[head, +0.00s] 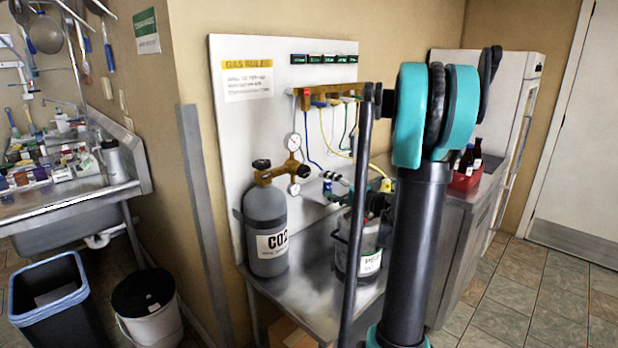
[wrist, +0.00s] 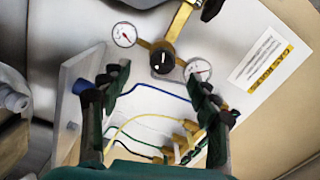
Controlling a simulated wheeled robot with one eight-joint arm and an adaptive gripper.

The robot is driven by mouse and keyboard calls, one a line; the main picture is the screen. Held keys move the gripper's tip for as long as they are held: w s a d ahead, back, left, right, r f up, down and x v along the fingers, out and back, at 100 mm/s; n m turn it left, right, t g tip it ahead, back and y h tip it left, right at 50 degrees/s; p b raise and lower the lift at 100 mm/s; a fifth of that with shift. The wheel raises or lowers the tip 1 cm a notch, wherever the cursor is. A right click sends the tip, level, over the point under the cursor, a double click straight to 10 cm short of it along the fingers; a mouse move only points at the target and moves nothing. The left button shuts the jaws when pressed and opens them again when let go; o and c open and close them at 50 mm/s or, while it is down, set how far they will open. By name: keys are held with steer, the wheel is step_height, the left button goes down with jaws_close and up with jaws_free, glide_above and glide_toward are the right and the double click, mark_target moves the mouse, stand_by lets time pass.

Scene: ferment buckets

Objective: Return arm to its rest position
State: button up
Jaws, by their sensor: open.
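My gripper (wrist: 158,88) is open in the wrist view, its two dark fingers spread apart with nothing between the tips. Behind it are the brass regulator (wrist: 163,58) with a black knob, two white gauges, and blue and yellow hoses. In the head view my teal and black arm stands upright right of centre. It hides part of the metal bench and the wall behind. My gripper is mostly hidden in the head view, near the keg (head: 345,255). The grey CO2 cylinder (head: 266,222) stands upright on the bench, left of the keg.
The gas panel (head: 225,130) carries a brass manifold (head: 312,100) with hanging hoses. A red crate with bottles (head: 465,180) stands right of my arm. A sink (head: 80,200), blue-lined bin (head: 50,300) and white bucket (head: 148,312) are at left. Tiled floor (head: 530,290) is clear at right.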

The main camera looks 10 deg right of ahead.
steer(key=s+a+f+n+g+h, duration=0.2)
steer(key=s+a+f+g, duration=0.3)
steer(key=s, duration=0.3)
steer(key=s+a+f+n+g+h, duration=0.25)
steer(key=s+a+f, duration=0.25)
steer(key=s+f, duration=0.25)
steer(key=s+d+f+n+g+h, duration=0.1)
steer(key=s+d+f+h, duration=0.2)
steer(key=s, duration=0.4)
steer(key=s+d+f+n+g+h, duration=0.1)
steer(key=s+d+f+n+h, duration=0.1)
steer(key=s, duration=0.6)
step_height(320, 180, down, 3)
steer(key=shift+d+r+h, duration=0.1)
steer(key=shift+d+h, duration=0.65)
steer(key=shift+d, duration=0.45)
